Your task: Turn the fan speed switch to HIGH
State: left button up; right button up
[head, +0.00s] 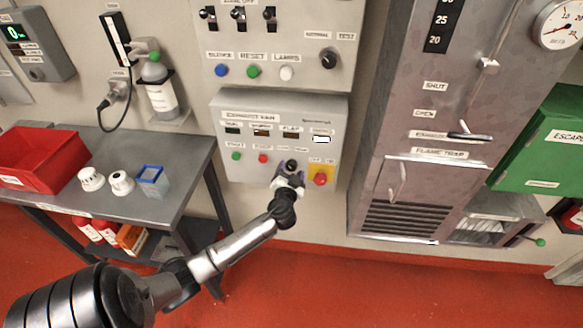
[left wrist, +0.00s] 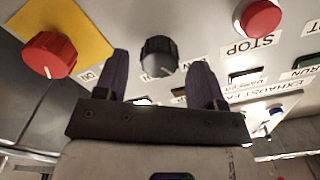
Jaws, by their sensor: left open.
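The fan speed switch is a black rotary knob on the grey exhaust fan panel (head: 235,103). It shows in the head view (head: 291,164), partly covered by my gripper, and in the left wrist view (left wrist: 158,56). A small white mark shows on its face; the setting labels around it are too hidden to read. My left gripper (head: 288,178) is at the panel, open, with its purple-grey fingers on either side of the knob in the left wrist view (left wrist: 160,68). I cannot tell whether they touch it. My right gripper is not in view.
A red rotary knob on a yellow plate (head: 320,179) sits close right of the fan knob in the head view. A red STOP button (left wrist: 261,18) and a green button (head: 236,156) are left of it. A side table (head: 150,205) stands left; a metal cabinet (head: 410,120) right.

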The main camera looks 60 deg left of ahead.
pick_arm(q)
jog(key=shift+x, duration=1.3)
jog(key=c, duration=0.9)
